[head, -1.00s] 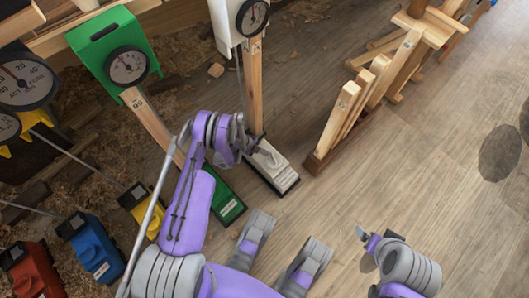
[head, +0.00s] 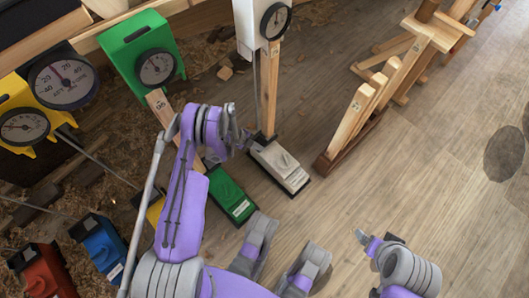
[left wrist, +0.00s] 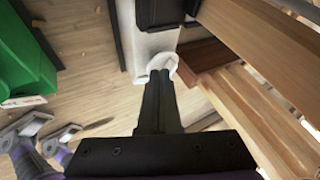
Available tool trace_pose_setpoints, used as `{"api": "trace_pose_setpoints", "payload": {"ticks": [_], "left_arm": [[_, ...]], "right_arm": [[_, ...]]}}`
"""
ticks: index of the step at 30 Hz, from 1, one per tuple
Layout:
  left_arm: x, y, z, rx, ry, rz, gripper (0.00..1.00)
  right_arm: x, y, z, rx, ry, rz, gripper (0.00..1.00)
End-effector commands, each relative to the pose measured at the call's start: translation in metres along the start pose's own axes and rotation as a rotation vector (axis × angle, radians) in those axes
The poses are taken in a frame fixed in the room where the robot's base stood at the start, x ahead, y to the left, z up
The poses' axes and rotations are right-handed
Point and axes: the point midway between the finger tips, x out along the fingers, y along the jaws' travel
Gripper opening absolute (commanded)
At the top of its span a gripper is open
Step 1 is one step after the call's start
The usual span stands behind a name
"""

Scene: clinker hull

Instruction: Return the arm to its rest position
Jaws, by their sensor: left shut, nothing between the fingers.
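My left gripper (head: 245,139) is at the end of the bent purple arm in the head view. It is just beyond the upper left end of the white block (head: 282,168) on the floor, near the foot of a wooden post. In the left wrist view its dark fingers (left wrist: 158,82) are together with nothing between them. Their tips overlap a white rounded part (left wrist: 163,62) in the picture; I cannot tell whether they touch it. My right gripper (head: 363,237) shows small at the lower right of the head view; its jaws are too small to judge.
A white gauge box (head: 262,22) tops the wooden post. A green gauge box (head: 150,48) and green block (head: 231,195) stand left of it. Red (head: 42,272) and blue (head: 100,243) blocks lie lower left.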

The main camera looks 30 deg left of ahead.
Motion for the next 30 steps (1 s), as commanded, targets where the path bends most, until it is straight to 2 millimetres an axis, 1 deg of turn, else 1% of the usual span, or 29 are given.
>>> {"api": "trace_pose_setpoints", "payload": {"ticks": [1, 6, 24, 27, 29, 30], "left_arm": [[-0.008, -0.002, 0.001, -0.002, -0.001, 0.000, 0.00], [-0.018, -0.004, 0.003, 0.000, 0.000, 0.000, 0.00], [-0.019, -0.004, 0.003, -0.002, 0.000, 0.001, 0.00], [-0.025, -0.012, -0.003, -0.025, -0.007, 0.007, 0.00], [-0.032, -0.021, -0.011, -0.061, -0.016, 0.015, 0.00], [-0.040, -0.030, -0.017, -0.095, -0.026, 0.022, 0.00]], "right_arm": [[-0.003, 0.000, 0.000, 0.000, 0.000, 0.000, 0.91], [-0.004, 0.000, -0.001, 0.000, 0.001, 0.000, 0.91], [-0.004, 0.000, -0.001, 0.000, 0.001, 0.000, 0.91], [-0.004, 0.000, -0.001, 0.000, 0.001, 0.000, 0.91], [-0.004, 0.000, -0.001, 0.000, 0.001, 0.000, 0.91], [-0.004, 0.000, -0.001, 0.000, 0.001, 0.000, 0.91]]}}
